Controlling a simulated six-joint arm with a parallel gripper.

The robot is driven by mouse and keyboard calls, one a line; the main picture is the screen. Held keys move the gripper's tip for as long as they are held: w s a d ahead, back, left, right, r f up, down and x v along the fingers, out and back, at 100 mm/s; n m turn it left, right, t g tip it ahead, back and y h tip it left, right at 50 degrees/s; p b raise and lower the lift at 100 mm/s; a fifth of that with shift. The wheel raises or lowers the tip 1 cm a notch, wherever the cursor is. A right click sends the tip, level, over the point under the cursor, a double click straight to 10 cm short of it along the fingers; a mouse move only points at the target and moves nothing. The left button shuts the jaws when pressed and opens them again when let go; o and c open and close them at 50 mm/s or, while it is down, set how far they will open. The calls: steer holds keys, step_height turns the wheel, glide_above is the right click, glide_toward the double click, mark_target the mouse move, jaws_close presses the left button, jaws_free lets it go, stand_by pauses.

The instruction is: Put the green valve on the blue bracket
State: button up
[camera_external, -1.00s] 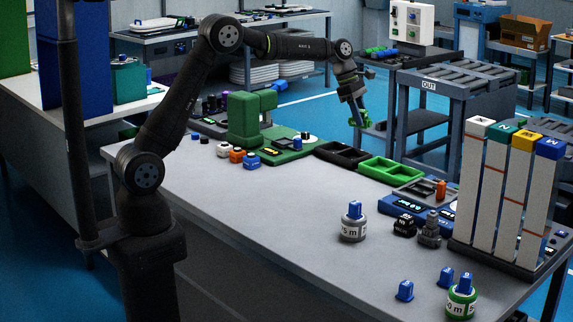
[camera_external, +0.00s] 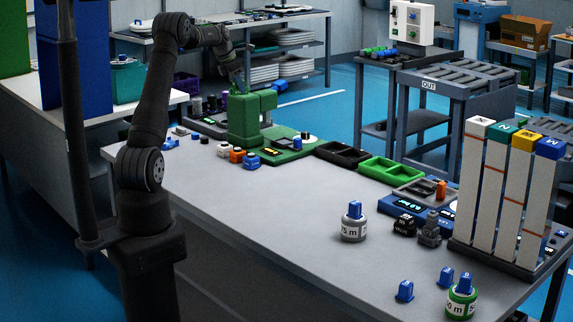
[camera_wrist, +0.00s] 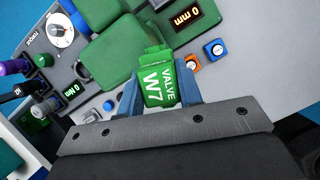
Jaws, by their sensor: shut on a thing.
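The green valve (camera_wrist: 158,88), labelled "VALVE W7", is between the blue fingers of my gripper (camera_wrist: 160,92) in the wrist view. My gripper is shut on it and holds it above the test station. In the external view my gripper (camera_external: 240,84) is at the back left, close to the green press machine (camera_external: 243,118); the valve cannot be made out there. Several small blue parts stand on the table, such as a blue block (camera_external: 250,161) and a blue piece (camera_external: 405,290) at the front; I cannot tell which is the blue bracket.
Black and green trays (camera_external: 390,170) lie at the table's back edge. Tall columns (camera_external: 505,195) stand at the right. The table's middle is clear.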

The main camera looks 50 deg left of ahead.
steer(key=s+a+n+y, duration=0.1)
steer(key=s+a+n, duration=0.1)
steer(key=s+a, duration=0.5)
steer(key=s+a+n, duration=0.2)
steer(key=s+a, duration=0.3)
steer(key=a, duration=0.4)
glide_above(170, 143)
steer(key=s, duration=0.1)
step_height(170, 143, down, 18)
steer(key=shift+s+r, duration=0.1)
steer(key=shift+s, duration=0.05)
steer(key=shift+f, duration=2.1)
steer(key=shift+f, duration=0.15)
steer(key=o, duration=1)
steer(key=shift+o, duration=0.2)
